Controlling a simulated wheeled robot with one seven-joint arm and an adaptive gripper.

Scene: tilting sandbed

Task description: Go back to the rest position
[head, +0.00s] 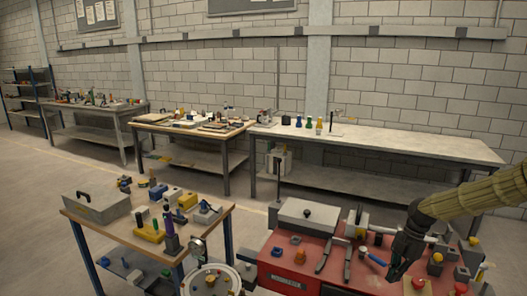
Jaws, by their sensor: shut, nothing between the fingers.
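My gripper (398,262) is at the lower right in the head view, at the end of my tan-sleeved arm that reaches in from the right edge. The gripper is dark and points down over the red bench (312,268). Its fingers are shut with nothing held. A blue-handled tool (375,259) lies just left of it on the bench. I cannot tell the exact gap between the fingertips and the bench top.
A small table (110,238) with blocks and a grey box (97,208) stands at the lower left. A round dial-like fixture (212,281) sits between it and the red bench. Long workbenches (440,150) line the brick wall. Open floor lies behind the small table.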

